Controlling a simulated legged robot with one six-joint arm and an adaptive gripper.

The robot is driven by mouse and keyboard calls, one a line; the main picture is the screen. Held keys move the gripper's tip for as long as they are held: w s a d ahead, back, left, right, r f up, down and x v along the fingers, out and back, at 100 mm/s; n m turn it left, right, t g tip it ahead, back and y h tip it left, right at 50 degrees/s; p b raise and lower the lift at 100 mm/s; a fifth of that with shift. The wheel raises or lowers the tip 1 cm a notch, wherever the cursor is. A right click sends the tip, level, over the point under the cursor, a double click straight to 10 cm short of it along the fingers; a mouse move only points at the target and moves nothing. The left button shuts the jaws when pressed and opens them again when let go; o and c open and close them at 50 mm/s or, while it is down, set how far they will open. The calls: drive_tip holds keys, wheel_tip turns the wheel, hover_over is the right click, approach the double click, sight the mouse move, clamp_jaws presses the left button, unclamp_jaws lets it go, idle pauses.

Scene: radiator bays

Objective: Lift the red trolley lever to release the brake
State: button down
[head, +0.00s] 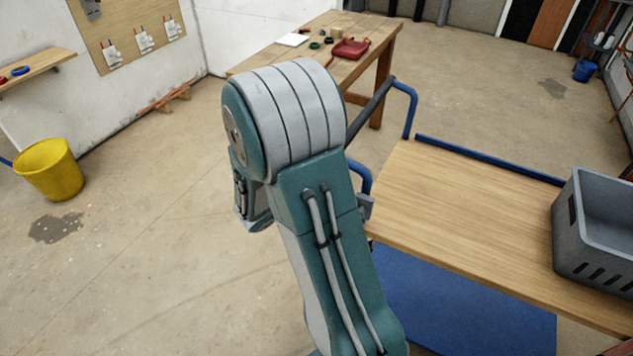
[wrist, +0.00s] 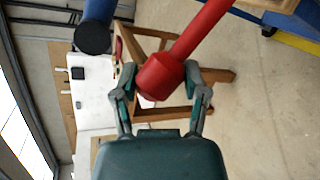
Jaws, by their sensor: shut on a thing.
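The red trolley lever (wrist: 193,38) shows in the wrist view as a red rod with a thicker cylindrical end (wrist: 160,76). My gripper (wrist: 161,80) is shut on that thick end, with one finger on each side. The wrist view is rolled, so the room appears tilted. In the head view the lever and my gripper are hidden behind my arm. The trolley (head: 470,205) has a wooden top, a blue lower deck (head: 460,300) and a blue push handle (head: 409,105) at its left end.
A grey crate (head: 590,235) stands on the trolley's right part. A wooden workbench (head: 385,50) with a red tray (head: 350,49) stands behind my arm. A yellow bucket (head: 50,172) is on the floor at left. The floor between bucket and arm is clear.

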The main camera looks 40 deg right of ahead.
drive_tip(key=shift+r, duration=0.1)
drive_tip(key=shift+c, duration=0.5)
unclamp_jaws()
drive_tip(key=shift+d, duration=0.15)
drive_tip(key=v, duration=1.2)
